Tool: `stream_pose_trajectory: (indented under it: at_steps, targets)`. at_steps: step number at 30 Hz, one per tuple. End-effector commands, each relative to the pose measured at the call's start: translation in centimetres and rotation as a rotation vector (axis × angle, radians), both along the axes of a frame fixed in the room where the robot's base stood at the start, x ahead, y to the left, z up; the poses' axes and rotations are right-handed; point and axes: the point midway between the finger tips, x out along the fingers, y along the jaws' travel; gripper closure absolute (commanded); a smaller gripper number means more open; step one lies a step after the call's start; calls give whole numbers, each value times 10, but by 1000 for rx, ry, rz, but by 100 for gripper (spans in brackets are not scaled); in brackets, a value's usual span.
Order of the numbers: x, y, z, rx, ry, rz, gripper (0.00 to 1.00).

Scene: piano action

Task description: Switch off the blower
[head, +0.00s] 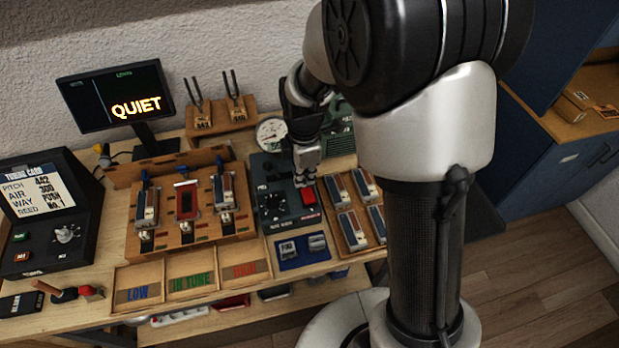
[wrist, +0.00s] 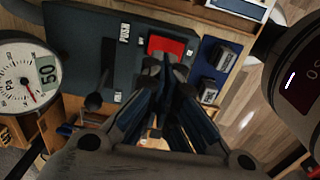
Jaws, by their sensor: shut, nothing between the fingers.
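The blower control looks to be the dark box (head: 270,205) at the middle of the bench, with a red switch (head: 308,196) near its right edge. In the wrist view the red switch (wrist: 167,46) sits just past my fingertips, with small white labels beside it. My gripper (head: 306,183) is shut and empty, pointing down close above the switch. The fingertips (wrist: 166,66) overlap the switch's near edge in the wrist view; I cannot tell whether they touch it. A round pressure gauge (head: 271,134) stands behind the box; its dial also shows in the wrist view (wrist: 25,78).
A monitor (head: 117,98) reads QUIET. Wooden racks of reed blocks stand left (head: 187,203) and right (head: 357,212) of the box. A blue panel (head: 302,250) with two switches lies in front. Labelled trays (head: 191,281) line the bench's front.

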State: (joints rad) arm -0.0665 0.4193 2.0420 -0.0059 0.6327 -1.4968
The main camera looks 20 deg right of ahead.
Motion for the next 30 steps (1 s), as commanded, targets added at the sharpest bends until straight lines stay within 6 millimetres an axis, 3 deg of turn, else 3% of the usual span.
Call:
stream_pose_trajectory:
  at_steps: [1, 3, 12, 30]
  targets:
    - [3, -1, 18, 0, -7, -2, 100]
    - [6, -1, 35, 0, -8, -2, 100]
    - [11, -1, 80, 0, -3, -2, 100]
    - [11, -1, 86, 0, -2, -1, 100]
